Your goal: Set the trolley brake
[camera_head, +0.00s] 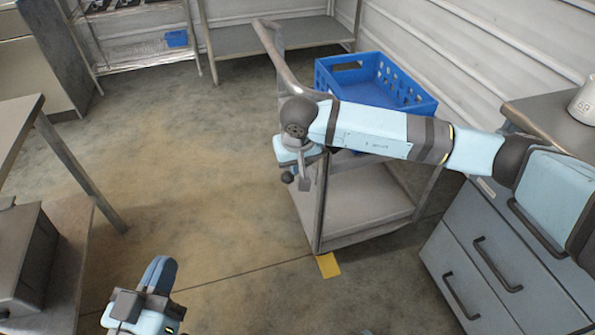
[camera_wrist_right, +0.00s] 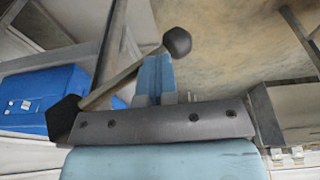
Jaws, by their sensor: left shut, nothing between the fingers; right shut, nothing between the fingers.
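The trolley (camera_head: 365,205) stands right of centre in the head view, with a grey push handle (camera_head: 280,60) at its left end. A brake lever with a black ball knob (camera_head: 287,177) shows low beside its corner post. In the right wrist view the lever (camera_wrist_right: 120,78) slants from a dark hub (camera_wrist_right: 62,117) up to the knob (camera_wrist_right: 177,41). My right gripper (camera_wrist_right: 153,75) is shut and empty, its blue fingertips right by the lever below the knob; I cannot tell whether they touch. My left gripper (camera_head: 160,268) is shut and empty, low over open floor.
A blue crate (camera_head: 365,83) sits on the trolley's top. A yellow floor mark (camera_head: 328,265) lies by its front corner. A grey drawer cabinet (camera_head: 490,255) stands at right, a table (camera_head: 18,125) at left, shelving behind. The floor between is clear.

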